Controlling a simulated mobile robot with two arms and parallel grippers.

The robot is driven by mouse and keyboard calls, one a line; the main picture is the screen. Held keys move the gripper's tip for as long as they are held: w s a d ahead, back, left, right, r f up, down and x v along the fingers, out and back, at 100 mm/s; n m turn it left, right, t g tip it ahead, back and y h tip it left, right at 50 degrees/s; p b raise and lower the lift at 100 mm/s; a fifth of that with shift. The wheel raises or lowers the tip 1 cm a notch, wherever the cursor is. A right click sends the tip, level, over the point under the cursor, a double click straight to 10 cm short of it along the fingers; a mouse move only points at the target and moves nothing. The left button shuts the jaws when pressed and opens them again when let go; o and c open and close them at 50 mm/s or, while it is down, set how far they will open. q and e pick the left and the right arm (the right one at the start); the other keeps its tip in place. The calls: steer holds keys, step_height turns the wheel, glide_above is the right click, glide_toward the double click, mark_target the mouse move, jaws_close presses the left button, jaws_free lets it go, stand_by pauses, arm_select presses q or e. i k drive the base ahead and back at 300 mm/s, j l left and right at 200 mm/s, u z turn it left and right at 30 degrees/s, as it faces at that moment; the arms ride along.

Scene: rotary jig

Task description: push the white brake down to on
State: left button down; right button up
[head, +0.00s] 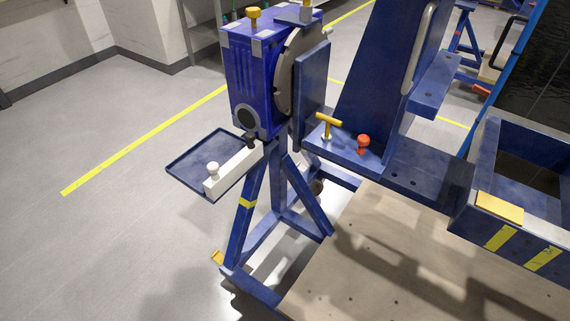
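A white lever with a round white knob (232,170), which looks like the brake, sticks out toward the lower left from the foot of the blue gearbox-like housing (255,85). Its knob stands on the outer end, above a shallow blue tray (190,163). The inner end meets a dark pivot by the housing. I cannot read any on or off mark. Neither of my grippers shows in the head view, so nothing is seen touching the lever.
A yellow T-handle (328,124) and a red knob (363,142) sit on the blue fixture right of the housing. A blue bin (520,225) stands at the right. A blue stand (255,225) carries the housing. Floor left of the tray is clear.

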mark_target(302, 167)
steer(key=i+j+u, duration=0.2)
steer(key=j, duration=0.2)
steer(key=j+u, duration=0.2)
steer(key=j, duration=0.2)
steer(key=i+j+u, duration=0.4)
steer(key=j, duration=0.25)
steer(key=i+j+u, duration=0.5)
steer(key=i, duration=0.3)
steer(key=i+j+u, duration=0.25)
steer(key=i, duration=0.2)
steer(key=i+l+z, duration=0.1)
steer(key=i+z, duration=0.8)
steer(key=i+j+z, duration=0.15)
steer(key=i+z, duration=0.3)
steer(key=i+l+z, duration=0.1)
steer(key=z, duration=0.35)
steer(key=i+z, duration=0.5)
steer(key=z, duration=0.35)
steer(key=i+j+z, duration=0.1)
steer(key=z, duration=0.3)
steer(key=i+j+z, duration=0.15)
steer(key=i+z, duration=0.15)
steer(key=z, duration=0.15)
steer(key=i+j+z, duration=0.15)
steer(key=z, duration=0.25)
steer(key=j, duration=0.05)
